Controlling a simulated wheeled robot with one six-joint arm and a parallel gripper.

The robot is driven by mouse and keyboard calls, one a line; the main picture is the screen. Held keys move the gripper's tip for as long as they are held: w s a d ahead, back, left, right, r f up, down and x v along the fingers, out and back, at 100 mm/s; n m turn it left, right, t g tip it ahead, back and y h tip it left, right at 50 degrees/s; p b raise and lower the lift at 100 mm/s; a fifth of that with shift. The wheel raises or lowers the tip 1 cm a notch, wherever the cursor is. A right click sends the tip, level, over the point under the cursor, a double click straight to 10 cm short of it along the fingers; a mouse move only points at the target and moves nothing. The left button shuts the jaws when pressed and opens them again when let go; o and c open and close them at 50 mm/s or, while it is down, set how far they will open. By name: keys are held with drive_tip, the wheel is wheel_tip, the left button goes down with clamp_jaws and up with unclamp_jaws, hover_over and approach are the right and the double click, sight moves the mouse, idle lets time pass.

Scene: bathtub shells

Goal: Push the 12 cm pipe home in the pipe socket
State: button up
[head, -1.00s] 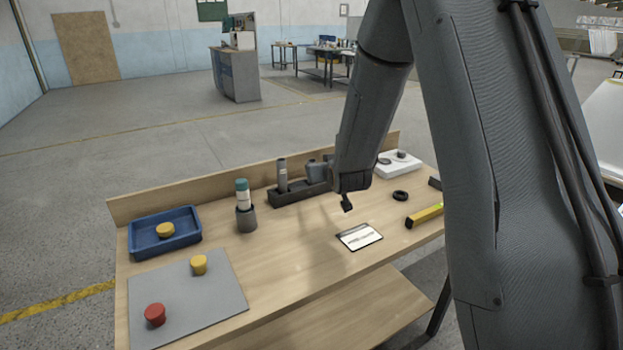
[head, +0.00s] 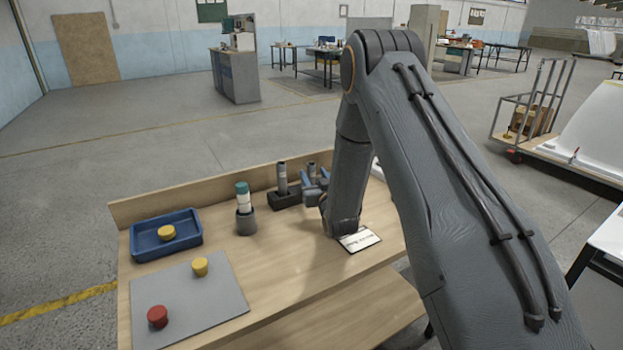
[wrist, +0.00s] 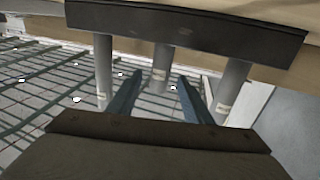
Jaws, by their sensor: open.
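A dark rack (head: 284,203) holds upright grey pipes. One pipe (head: 282,180) stands at its left and another (head: 311,170) behind my gripper. My gripper (head: 314,190) is open at the rack's right part. In the wrist view the rack (wrist: 185,25) appears at the top with three banded pipes. My two fingers (wrist: 158,100) point at the middle pipe (wrist: 160,65), whose end shows between their tips; I cannot tell whether they touch it. Which pipe is 12 cm is not readable. A grey round holder (head: 246,223), possibly the pipe socket, holds a white, teal-topped piece (head: 243,196).
A blue tray (head: 150,250) holds a yellow cap (head: 166,232). A grey mat (head: 220,305) bears a yellow cap (head: 200,267) and a red cap (head: 157,317). A white card (head: 362,240) lies beside my wrist. The table has a raised back edge (head: 150,205). Bare tabletop lies before the rack.

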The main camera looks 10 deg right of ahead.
drive_tip(key=shift+w+a+p, duration=0.2)
drive_tip(key=shift+w+p, duration=0.55)
drive_tip(key=shift+w, duration=2.85)
drive_tip(key=c, duration=1.1)
drive_tip(key=shift+r, duration=0.15)
drive_tip(key=shift+c, duration=0.2)
